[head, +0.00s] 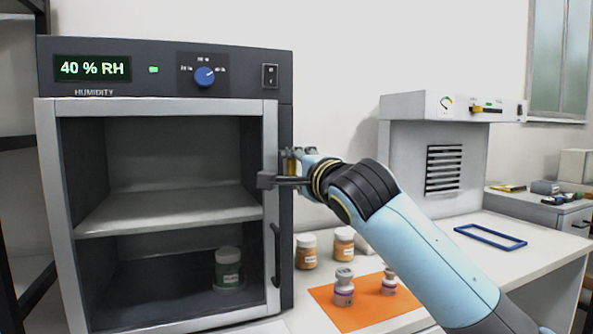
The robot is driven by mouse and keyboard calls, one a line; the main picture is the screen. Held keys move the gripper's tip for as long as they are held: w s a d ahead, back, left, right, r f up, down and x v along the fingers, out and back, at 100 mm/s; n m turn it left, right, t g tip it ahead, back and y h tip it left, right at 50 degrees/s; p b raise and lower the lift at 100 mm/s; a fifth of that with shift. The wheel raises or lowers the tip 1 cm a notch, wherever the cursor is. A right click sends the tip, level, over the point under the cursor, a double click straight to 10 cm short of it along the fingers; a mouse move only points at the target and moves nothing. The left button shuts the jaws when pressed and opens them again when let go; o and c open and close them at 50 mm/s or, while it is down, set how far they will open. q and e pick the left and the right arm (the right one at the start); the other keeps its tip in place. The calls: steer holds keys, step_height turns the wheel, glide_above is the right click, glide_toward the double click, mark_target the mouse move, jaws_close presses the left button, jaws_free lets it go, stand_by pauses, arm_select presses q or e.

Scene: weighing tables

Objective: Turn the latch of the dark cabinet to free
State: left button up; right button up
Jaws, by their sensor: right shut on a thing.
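The dark cabinet (285,76) stands at the left, with a light door frame, a display reading 40 % RH and a blue knob. Its glazed door looks shut. The latch (266,181) is a dark piece at the door's right edge, at about shelf height. My right gripper (284,180) is at the latch and shut on it. The fingers and wrist hide part of the latch, and its exact angle is hard to tell. A dark handle (276,255) sits below on the same door edge. My left gripper is not in view.
A blue frame (490,236) lies on the table before a grey hood (405,165).

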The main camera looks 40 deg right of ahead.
stand_by(0.3)
steer(key=o, duration=1.1)
steer(key=shift+o, duration=0.2)
steer(key=shift+s, duration=0.1)
steer(key=v, duration=1.2)
steer(key=shift+f, duration=0.15)
